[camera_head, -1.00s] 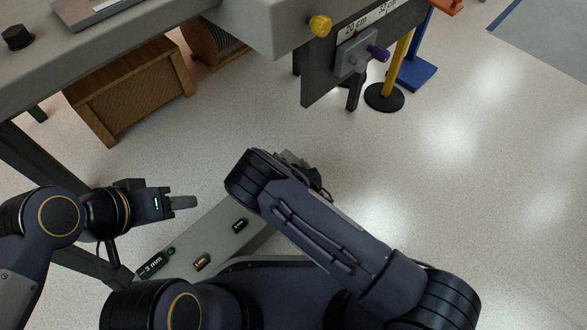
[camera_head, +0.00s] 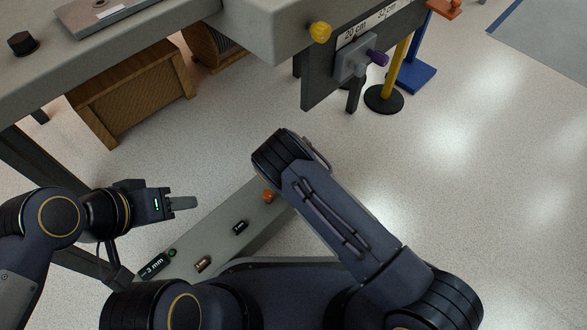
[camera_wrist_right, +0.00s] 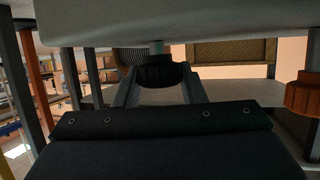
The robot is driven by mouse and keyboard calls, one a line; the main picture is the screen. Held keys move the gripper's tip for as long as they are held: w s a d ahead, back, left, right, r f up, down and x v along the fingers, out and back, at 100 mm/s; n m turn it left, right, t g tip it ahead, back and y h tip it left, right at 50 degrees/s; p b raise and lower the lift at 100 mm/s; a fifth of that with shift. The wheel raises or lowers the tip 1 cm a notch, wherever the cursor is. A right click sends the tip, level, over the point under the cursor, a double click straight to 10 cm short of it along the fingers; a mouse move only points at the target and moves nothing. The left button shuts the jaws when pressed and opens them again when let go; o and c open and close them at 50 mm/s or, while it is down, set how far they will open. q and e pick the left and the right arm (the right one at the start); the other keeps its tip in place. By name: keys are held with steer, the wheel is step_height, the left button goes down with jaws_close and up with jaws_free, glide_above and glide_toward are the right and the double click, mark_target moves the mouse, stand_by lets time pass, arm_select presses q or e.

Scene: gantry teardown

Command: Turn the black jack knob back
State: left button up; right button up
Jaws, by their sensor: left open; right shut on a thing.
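A dark round black knob (camera_wrist_right: 160,72) hangs on a short grey shaft under a pale grey body in the right wrist view. My right gripper (camera_wrist_right: 160,90) has one finger on each side of the knob and is shut on it. In the head view my right arm ends at mid-picture; its fingers and this knob are hidden there. My left gripper (camera_head: 182,203) is open and empty, above the floor left of a grey tray. Another black knob (camera_head: 22,42) stands on the grey bench at the upper left; I cannot tell if the two are linked.
An orange knob (camera_wrist_right: 303,95) hangs at the right in the wrist view. The grey tray (camera_head: 222,222) carries several small pieces and a "3 mm" label. A yellow knob (camera_head: 320,30) and a purple knob (camera_head: 377,58) stick out at the bench end. Floor at the right is clear.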

steer(key=n+g+y, duration=0.2)
steer(key=shift+w+d+r+n+y+p, duration=0.1)
steer(key=shift+d+r+n+y+p, duration=0.1)
steer(key=shift+n+y+p, duration=0.15)
steer(key=n+g+y, duration=0.2)
steer(key=n, duration=0.1)
steer(key=shift+f, duration=0.15)
steer(key=n+g+y+b, duration=0.1)
steer(key=n+g, duration=0.1)
steer(key=g, duration=0.1)
steer(key=n+g+y+b, duration=0.1)
steer(key=n+g, duration=0.2)
steer(key=shift+a+f+g, duration=0.1)
steer(key=shift+g, duration=0.2)
steer(key=n+g, duration=0.3)
steer(key=g, duration=0.1)
steer(key=shift+n, duration=0.35)
steer(key=shift+n+g+h, duration=0.95)
steer(key=shift+n+g, duration=0.85)
steer(key=shift+g, duration=0.1)
steer(key=o, duration=1)
steer(key=shift+a, duration=0.1)
